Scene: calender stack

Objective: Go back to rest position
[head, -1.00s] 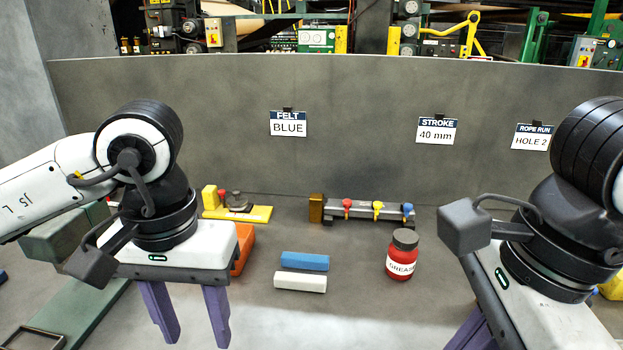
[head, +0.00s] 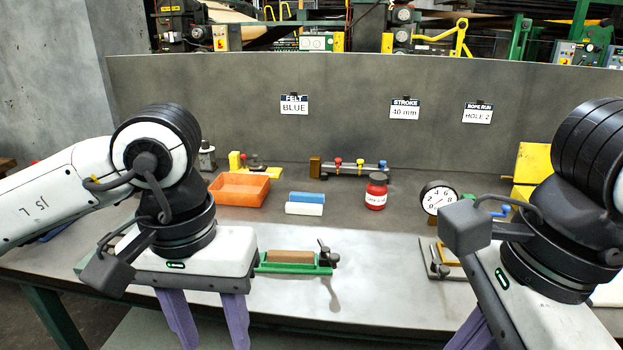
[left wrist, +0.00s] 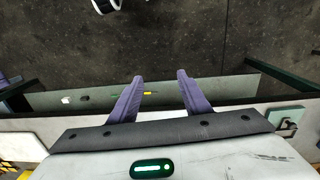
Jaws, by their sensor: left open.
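My left gripper (head: 205,325) hangs at the lower left of the head view with its purple fingers apart. The left wrist view shows the same gripper (left wrist: 158,85) with nothing between its fingers and dark floor beyond them. My right gripper (head: 468,335) is at the lower right of the head view. Only part of its purple fingers shows, so whether it is open or shut cannot be seen.
The workbench (head: 390,285) holds an orange tray (head: 239,189), blue (head: 307,198) and white (head: 304,209) blocks, a red grease jar (head: 376,192), a dial gauge (head: 438,198) and a green holder with a brown block (head: 291,258). A grey panel (head: 350,125) stands behind.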

